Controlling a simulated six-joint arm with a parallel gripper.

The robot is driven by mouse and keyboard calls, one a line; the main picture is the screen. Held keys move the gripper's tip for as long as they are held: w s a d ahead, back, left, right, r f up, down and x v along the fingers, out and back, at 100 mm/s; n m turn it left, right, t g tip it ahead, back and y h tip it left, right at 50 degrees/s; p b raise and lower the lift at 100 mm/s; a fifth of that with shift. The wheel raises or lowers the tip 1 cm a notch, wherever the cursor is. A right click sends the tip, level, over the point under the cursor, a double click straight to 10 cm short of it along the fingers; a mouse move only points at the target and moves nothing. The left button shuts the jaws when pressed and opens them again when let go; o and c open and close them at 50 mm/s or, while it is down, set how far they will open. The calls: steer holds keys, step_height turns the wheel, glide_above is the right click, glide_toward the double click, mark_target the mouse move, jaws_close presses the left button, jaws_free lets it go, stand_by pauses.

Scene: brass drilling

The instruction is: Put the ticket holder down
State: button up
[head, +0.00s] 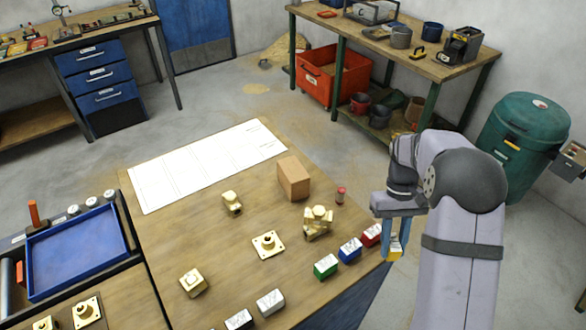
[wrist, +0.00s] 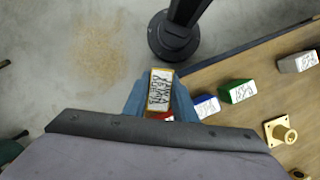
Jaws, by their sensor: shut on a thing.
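A yellow ticket holder (head: 396,254) with a white written face is between the blue fingers of my gripper (head: 397,236), at the right edge of the wooden table (head: 225,265). In the wrist view the yellow ticket holder (wrist: 160,91) sits between the fingertips of my gripper (wrist: 160,98), with floor behind it. My gripper is shut on it. Whether its base touches anything is unclear. Red (head: 371,235), blue (head: 350,250) and green (head: 326,266) ticket holders stand in a row to its left.
White holders (head: 270,302) continue the row. Brass fittings (head: 318,222), a tan block (head: 293,179) and a small red-topped piece (head: 340,195) stand behind. A white sheet (head: 208,165) lies at the back. A blue tray (head: 75,252) is at left. A dark post base (wrist: 174,37) stands on the floor.

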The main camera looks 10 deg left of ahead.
steer(key=w+m+y, duration=0.1)
steer(key=w+m, duration=0.1)
steer(key=w+m+y, duration=0.1)
steer(key=w+m, duration=0.1)
steer(key=m, duration=0.1)
steer(key=w+m+y, duration=0.1)
steer(key=w+m, duration=0.1)
steer(key=shift+w+a+r, duration=0.15)
steer(key=shift+a+r, duration=0.2)
steer(key=shift+a, duration=0.05)
steer(key=w+a+r+m+t+y+p, duration=0.1)
steer(key=w+a+r+m+t+y, duration=0.15)
steer(key=w+a+m, duration=0.4)
step_height(320, 180, up, 11)
steer(key=m+t+p, duration=0.1)
steer(key=m+t, duration=0.3)
steer(key=m, duration=0.8)
glide_above(293, 172)
steer(key=d, duration=0.1)
steer(key=shift+s+d+f+p, duration=0.1)
steer(key=shift+f+p, duration=0.35)
steer(key=shift+f, duration=2.15)
steer(key=shift+s+d+f+p, duration=0.1)
steer(key=shift+f+p, duration=0.3)
steer(key=shift+f, duration=2.2)
steer(key=shift+f+g, duration=0.1)
steer(key=shift+g, duration=0.15)
steer(key=o, duration=1)
steer(key=shift+o, duration=0.2)
